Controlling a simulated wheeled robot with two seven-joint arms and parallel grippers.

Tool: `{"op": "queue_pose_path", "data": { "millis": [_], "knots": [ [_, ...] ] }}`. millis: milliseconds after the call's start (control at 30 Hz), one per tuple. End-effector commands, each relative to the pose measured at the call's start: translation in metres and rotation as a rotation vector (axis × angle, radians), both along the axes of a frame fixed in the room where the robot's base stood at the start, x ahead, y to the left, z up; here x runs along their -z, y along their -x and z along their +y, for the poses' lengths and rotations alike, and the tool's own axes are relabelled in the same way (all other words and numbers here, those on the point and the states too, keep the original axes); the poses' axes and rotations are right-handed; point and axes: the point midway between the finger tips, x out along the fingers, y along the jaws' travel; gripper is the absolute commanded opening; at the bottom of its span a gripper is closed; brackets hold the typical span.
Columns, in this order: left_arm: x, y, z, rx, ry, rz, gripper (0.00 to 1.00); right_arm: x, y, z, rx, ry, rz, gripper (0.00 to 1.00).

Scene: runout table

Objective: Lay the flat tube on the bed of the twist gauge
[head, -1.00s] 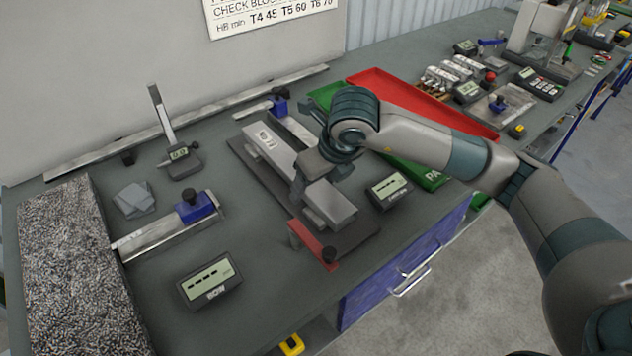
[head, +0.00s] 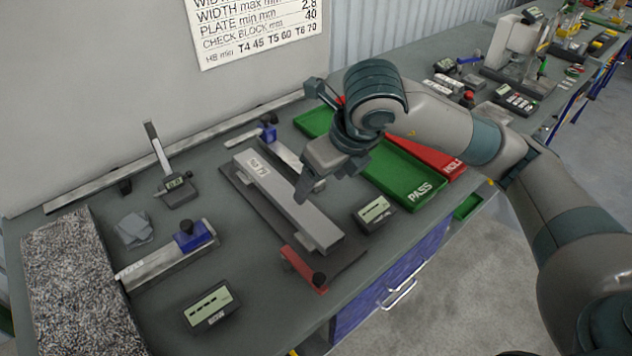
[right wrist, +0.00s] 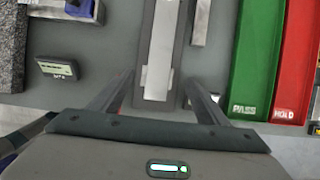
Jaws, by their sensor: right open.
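The flat tube (head: 290,203) is a long silver-grey bar with a white label at its far end. It lies lengthwise along the dark bed of the twist gauge (head: 240,190); small blocks show beside its near end. It also shows in the right wrist view (right wrist: 162,45), running away from me between my fingers. My right gripper (head: 325,180) is open and empty, above the tube and apart from it. Its two spread fingers show in the right wrist view (right wrist: 158,82), one on each side of the tube's line. My left gripper is not in view.
A red bar with a black knob (head: 308,270) is at the gauge's near end. A display (head: 374,213) stands right of it. A green PASS tray (head: 405,180) and red HOLD tray (head: 440,160) lie further right. A blue-clamped gauge (head: 180,250) and granite block (head: 75,280) are left.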

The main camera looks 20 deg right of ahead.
Motion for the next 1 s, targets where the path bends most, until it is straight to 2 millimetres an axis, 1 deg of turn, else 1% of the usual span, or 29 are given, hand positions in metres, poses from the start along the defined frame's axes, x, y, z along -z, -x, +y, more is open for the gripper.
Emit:
{"op": "queue_pose_path", "data": {
  "millis": [33, 100, 233, 1000],
  "knots": [
    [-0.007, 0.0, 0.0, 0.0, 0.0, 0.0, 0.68, -0.01, 0.002, -0.001, 0.0, -0.002, -0.002, 0.68],
    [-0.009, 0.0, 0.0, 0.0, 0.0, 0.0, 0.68, -0.016, 0.005, -0.002, 0.0, -0.001, -0.001, 0.68],
    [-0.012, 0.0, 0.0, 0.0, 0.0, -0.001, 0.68, -0.022, 0.008, -0.003, -0.001, 0.0, 0.0, 0.68],
    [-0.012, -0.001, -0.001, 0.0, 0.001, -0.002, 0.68, -0.023, 0.009, -0.003, 0.0, 0.0, 0.0, 0.68]
  ]
}}
